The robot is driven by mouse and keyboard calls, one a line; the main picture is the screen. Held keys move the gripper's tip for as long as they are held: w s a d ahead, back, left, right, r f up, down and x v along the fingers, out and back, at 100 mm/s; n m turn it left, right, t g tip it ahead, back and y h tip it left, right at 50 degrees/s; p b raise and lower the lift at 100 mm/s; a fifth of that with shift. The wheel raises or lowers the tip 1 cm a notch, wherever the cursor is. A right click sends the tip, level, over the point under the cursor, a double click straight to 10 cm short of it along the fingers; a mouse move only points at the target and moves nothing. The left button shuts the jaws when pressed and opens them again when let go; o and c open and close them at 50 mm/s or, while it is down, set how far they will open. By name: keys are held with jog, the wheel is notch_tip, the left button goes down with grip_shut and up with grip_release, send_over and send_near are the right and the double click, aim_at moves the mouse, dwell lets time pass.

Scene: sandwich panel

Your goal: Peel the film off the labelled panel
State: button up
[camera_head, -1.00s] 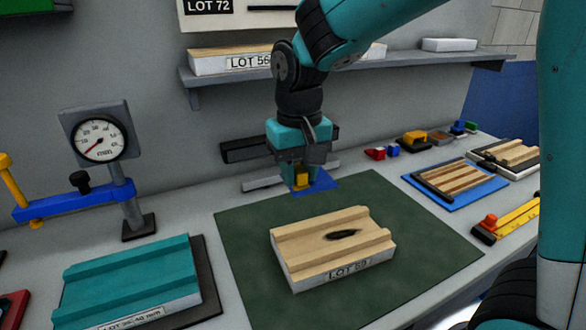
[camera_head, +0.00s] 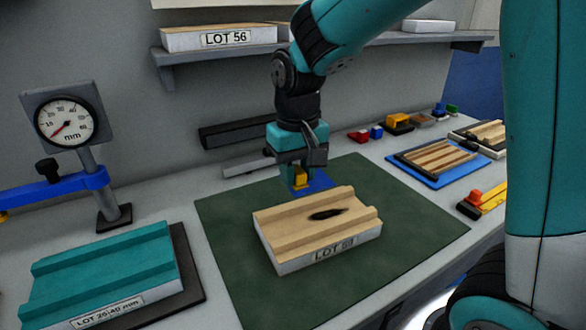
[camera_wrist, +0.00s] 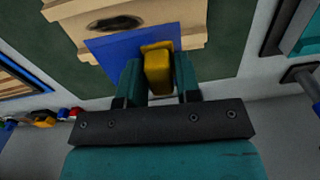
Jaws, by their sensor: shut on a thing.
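The labelled panel (camera_head: 290,225) is a pale wooden block with raised ridges, a dark oval mark on top and a white front edge marked LOT, its number blurred. It lies on a green mat (camera_head: 225,265). My gripper (camera_head: 299,186) is behind the panel's back edge, shut on a yellow tab (camera_wrist: 158,70). The blue film (camera_head: 320,180) hangs from the tab as a flat sheet. In the wrist view the blue film (camera_wrist: 112,50) covers part of the panel's edge; I cannot tell whether they touch. The panel's top shows bare wood in the head view.
A teal panel (camera_head: 105,270) lies on a dark board at the left, near a dial gauge (camera_head: 67,117) on a stand. A striped wooden panel (camera_head: 440,158) lies on blue at the right. A shelf (camera_head: 230,62) with LOT 56 runs behind. The mat's front is clear.

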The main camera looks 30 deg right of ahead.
jog(key=shift+d, duration=0.1)
jog(key=d+r+p, duration=0.2)
jog(key=d+p, duration=0.1)
jog(key=d, duration=0.8)
jog(key=shift+s+d+p, duration=0.4)
dwell(0.6)
jog(key=shift+r, duration=0.1)
jog(key=d+r+p, duration=0.4)
jog(key=d+p, duration=0.2)
jog(key=d, duration=0.8)
jog(key=shift+s+d, duration=0.2)
jog(key=shift+s, duration=0.25)
dwell(0.5)
jog(key=d+r+p, duration=0.5)
jog(key=d+p, duration=0.1)
jog(key=d, duration=0.3)
jog(key=shift+s+d+p, duration=0.25)
jog(key=shift+s+p, duration=0.1)
dwell(0.6)
